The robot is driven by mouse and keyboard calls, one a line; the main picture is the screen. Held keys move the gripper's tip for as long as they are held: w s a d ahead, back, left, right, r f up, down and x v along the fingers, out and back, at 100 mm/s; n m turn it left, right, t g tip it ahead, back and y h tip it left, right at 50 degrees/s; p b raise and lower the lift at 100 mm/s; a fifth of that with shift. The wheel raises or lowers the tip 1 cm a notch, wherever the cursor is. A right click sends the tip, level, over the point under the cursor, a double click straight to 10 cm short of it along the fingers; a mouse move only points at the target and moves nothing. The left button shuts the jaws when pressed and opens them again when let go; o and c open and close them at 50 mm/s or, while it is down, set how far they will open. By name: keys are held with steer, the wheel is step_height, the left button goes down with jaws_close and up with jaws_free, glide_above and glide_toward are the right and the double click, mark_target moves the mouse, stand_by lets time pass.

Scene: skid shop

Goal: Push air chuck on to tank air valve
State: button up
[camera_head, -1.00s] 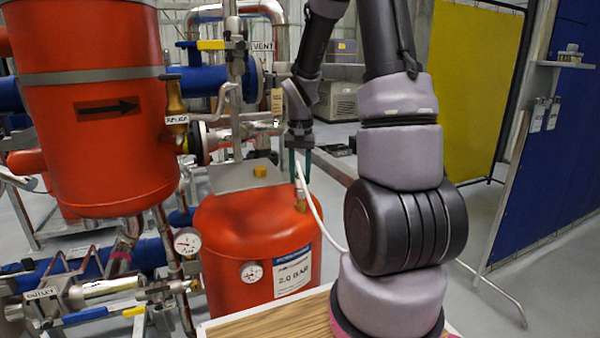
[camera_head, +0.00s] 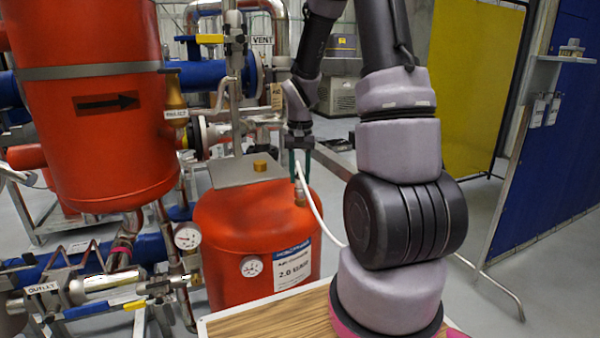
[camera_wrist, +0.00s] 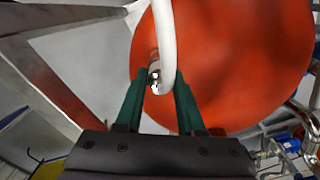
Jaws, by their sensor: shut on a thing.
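My gripper (camera_head: 299,170) has green fingers pointing down above the right side of the red tank (camera_head: 232,220). In the wrist view, the fingers (camera_wrist: 158,85) are around the air chuck, a small metal end (camera_wrist: 155,78) with a white hose (camera_wrist: 167,35). The hose (camera_head: 314,205) loops down past the tank's right side in the head view. A small brass-coloured fitting (camera_head: 299,196), apparently the tank air valve, stands on the tank's right shoulder just below the fingertips. I cannot tell whether the chuck touches or sits on it.
A brass cap (camera_head: 260,165) and a grey plate (camera_head: 222,171) are on the tank's top. A larger red vessel (camera_head: 95,150), pipes and an outlet valve (camera_head: 95,283) crowd the left. A wooden tabletop (camera_head: 275,322) is in front. Floor to the right is mostly open.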

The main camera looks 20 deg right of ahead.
steer(key=shift+f, duration=0.25)
stand_by(0.4)
steer(key=o, duration=1.4)
steer(key=shift+c, duration=0.2)
steer(key=shift+r, duration=3.75)
